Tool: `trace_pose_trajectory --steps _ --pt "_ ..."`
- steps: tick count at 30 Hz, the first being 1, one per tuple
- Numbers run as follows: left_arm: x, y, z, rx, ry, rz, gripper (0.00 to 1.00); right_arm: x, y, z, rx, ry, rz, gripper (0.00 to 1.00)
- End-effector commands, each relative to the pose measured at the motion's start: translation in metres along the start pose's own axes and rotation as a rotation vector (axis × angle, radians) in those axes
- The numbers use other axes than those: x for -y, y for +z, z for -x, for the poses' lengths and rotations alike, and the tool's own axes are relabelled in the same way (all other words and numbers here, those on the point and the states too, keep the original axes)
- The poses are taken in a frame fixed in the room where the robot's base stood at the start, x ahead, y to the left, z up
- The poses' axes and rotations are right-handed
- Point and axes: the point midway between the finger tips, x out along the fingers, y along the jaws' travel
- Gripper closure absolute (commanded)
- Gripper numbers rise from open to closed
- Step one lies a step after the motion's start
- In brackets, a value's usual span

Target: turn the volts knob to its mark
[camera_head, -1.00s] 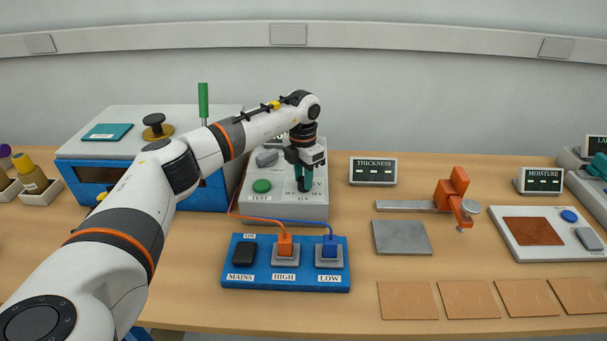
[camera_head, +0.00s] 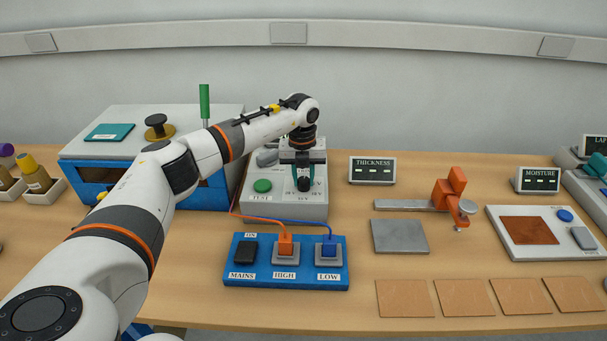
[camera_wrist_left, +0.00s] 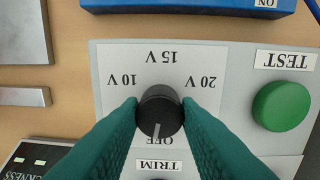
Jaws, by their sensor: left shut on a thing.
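The volts knob (camera_wrist_left: 161,108) is black and round, on a white dial plate (camera_wrist_left: 118,62) printed OFF, 10 V, 15 V and 20 V, which reads upside down in the left wrist view. A pale line on the knob points toward OFF. The knob also shows as a dark spot in the head view (camera_head: 305,185), on the grey test unit (camera_head: 285,212). My left gripper (camera_wrist_left: 160,116) has its teal fingers shut on the knob from both sides. It also shows in the head view (camera_head: 304,178), pointing down at the unit. My right gripper is out of view.
A green TEST button (camera_wrist_left: 283,106) sits beside the dial, and a TRIM label (camera_wrist_left: 156,166) lies close by. In front is a blue panel (camera_head: 236,276) with orange and blue plugs and wires. A blue-and-white machine (camera_head: 90,148) stands left of the unit.

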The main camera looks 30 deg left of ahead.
Motion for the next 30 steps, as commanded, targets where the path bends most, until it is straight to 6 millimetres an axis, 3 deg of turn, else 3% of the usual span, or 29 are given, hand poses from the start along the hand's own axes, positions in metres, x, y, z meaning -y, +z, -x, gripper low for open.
trace_pose_trajectory --steps 12,28,29,30 --pt "-0.0004 -0.0013 0.0024 -0.010 0.004 0.172 0.93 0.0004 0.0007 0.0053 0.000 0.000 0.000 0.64" --pt "-0.0004 -0.0016 0.0023 -0.011 0.005 0.193 0.93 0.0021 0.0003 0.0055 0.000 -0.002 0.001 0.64" --pt "-0.0004 -0.0016 0.0024 -0.011 0.005 0.193 0.66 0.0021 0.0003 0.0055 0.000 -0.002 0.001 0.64" --pt "-0.0004 -0.0016 0.0023 -0.011 0.005 0.193 0.59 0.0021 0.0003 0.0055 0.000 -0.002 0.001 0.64"
